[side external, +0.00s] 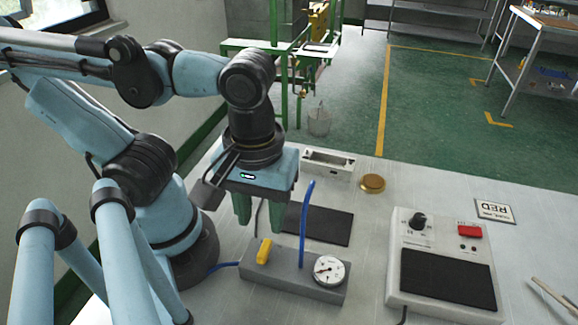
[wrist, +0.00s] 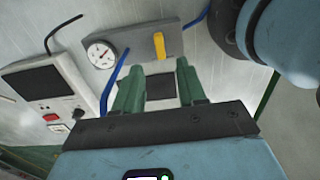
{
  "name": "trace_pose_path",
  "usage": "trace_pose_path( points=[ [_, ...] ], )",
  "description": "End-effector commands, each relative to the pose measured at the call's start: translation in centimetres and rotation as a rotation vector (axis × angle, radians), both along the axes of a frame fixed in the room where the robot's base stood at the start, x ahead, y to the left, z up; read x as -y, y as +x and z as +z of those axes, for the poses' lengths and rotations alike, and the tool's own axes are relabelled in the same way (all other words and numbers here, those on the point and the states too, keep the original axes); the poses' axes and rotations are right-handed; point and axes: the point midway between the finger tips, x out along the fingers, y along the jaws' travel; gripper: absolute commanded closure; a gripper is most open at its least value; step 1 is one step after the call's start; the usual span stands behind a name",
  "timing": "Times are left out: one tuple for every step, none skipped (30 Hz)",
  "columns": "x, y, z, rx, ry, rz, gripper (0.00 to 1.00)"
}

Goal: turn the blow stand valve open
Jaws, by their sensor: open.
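The blow stand (side external: 287,275) is a grey block on the bench, with a yellow valve handle (side external: 264,251) at its left end and a round white gauge (side external: 329,270) at its right end. A blue tube (side external: 306,225) rises from it. In the wrist view the yellow handle (wrist: 159,46) lies on the grey stand (wrist: 138,43), just beyond my fingertips. My gripper (side external: 243,226) points down, above and behind the handle, apart from it. Its green fingers are open and empty in the wrist view (wrist: 158,68), with the handle showing between and past them.
A black pad (side external: 318,224) lies behind the stand. A control box (side external: 395,285) with a knob, red switch and black pad stands to the right.

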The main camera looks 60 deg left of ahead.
Motion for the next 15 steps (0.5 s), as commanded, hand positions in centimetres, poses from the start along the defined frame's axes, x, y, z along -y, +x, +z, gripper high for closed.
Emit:
trace_pose_path(
  points=[
    [0.0, 0.0, 0.8, 0.0, 0.0, 0.0, 0.6],
    [0.0, 0.0, 1.2, 0.0, 0.0, 0.0, 0.6],
    [0.0, 0.0, 1.8, 0.0, 0.0, 0.0, 0.6],
    [0.0, 0.0, 2.2, 0.0, 0.0, 0.0, 0.6],
    [0.0, 0.0, 2.5, 0.0, 0.0, 0.0, 0.6],
    [0.0, 0.0, 3.0, 0.0, 0.0, 0.0, 0.6],
    [0.0, 0.0, 3.3, 0.0, 0.0, 0.0, 0.6],
    [0.0, 0.0, 3.6, 0.0, 0.0, 0.0, 0.6],
    [0.0, 0.0, 3.9, 0.0, 0.0, 0.0, 0.6],
    [0.0, 0.0, 4.0, 0.0, 0.0, 0.0, 0.6],
    [0.0, 0.0, 4.2, 0.0, 0.0, 0.0, 0.6],
    [0.0, 0.0, 4.4, 0.0, 0.0, 0.001, 0.6],
    [0.0, 0.0, 4.5, 0.0, 0.0, 0.001, 0.6],
    [0.0, 0.0, 4.6, 0.0, 0.0, 0.001, 0.6],
    [0.0, 0.0, 4.6, 0.0, 0.0, 0.001, 0.6]
  ],
)
